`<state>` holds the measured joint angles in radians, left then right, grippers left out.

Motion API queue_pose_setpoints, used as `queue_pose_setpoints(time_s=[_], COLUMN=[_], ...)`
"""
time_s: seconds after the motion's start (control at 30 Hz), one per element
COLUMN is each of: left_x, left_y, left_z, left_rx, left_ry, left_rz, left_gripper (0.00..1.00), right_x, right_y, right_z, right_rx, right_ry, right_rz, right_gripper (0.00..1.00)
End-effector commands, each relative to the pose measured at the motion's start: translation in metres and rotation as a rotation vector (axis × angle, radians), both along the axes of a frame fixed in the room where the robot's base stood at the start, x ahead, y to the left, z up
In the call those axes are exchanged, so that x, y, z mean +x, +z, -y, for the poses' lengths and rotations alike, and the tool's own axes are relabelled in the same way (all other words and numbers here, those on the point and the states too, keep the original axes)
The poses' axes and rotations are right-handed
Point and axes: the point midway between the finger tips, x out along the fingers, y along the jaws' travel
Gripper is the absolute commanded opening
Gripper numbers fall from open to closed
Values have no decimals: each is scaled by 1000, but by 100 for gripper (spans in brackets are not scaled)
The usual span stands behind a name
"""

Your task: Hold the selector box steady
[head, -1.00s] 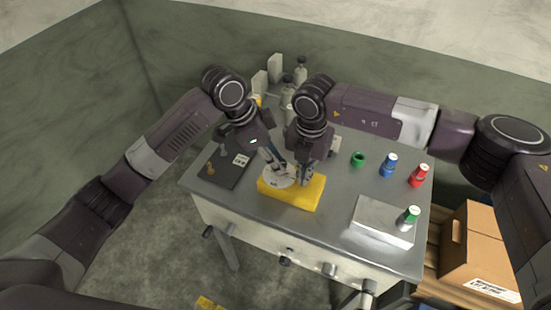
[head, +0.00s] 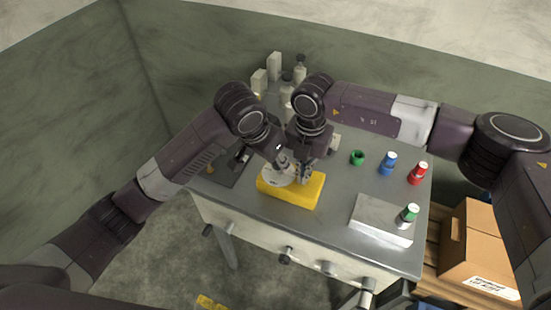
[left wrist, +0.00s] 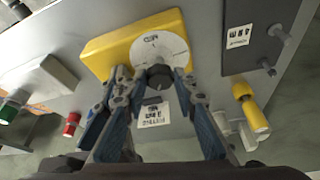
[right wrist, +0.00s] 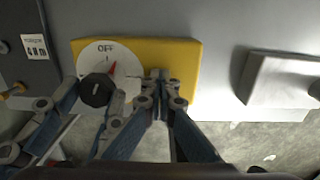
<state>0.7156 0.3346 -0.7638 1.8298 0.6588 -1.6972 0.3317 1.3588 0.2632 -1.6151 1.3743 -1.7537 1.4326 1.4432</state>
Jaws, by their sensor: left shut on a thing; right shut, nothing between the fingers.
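The selector box (head: 303,194) is a yellow block on the grey bench, with a white dial (left wrist: 172,46) marked OFF. The dial carries a dark round knob (right wrist: 96,90) with a red pointer near the OFF mark. My left gripper (left wrist: 156,82) has its fingers on either side of the knob and is shut on it. My right gripper (right wrist: 159,78) is shut and empty, its fingertips together over the yellow face beside the dial. I cannot tell whether they touch it. In the head view, my left gripper (head: 279,170) partly hides the dial.
Green (head: 357,158), blue (head: 388,163) and red (head: 418,173) items stand right of the box. A pale block (head: 375,222) with a green-capped bottle (head: 408,215) is at the front right. A dark plate (head: 229,168) lies left. A cardboard box (head: 475,245) stands beside the bench.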

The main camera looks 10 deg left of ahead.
Motion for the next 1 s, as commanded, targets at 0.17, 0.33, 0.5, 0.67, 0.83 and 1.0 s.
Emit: queue_pose_setpoints(time_s=[0.17, 0.33, 0.5, 0.67, 0.83, 1.0], left_x=[-5, -5, -5, -5, -4, -3], left_y=[-3, -3, -3, -3, -3, -2], left_z=[4, 4, 4, 4, 4, 3], left_rx=[-3, -2, -3, -2, -2, -2], left_ry=[56, 87, 93, 94, 94, 97], left_rz=[-10, -9, -9, -8, -8, -5], left_gripper=[2, 2, 2, 2, 34, 44], right_x=[-1, -1, 0, 0, 0, -1], right_y=[-7, -7, -7, -7, -7, -7], right_z=[4, 4, 4, 4, 4, 4], right_rx=[-8, -8, -8, -8, -8, -9], right_ry=[-4, -4, -4, -4, -4, -4], right_rz=[-2, -2, -2, -2, -2, -4], right_gripper=[0, 0, 0, 0, 0, 0])
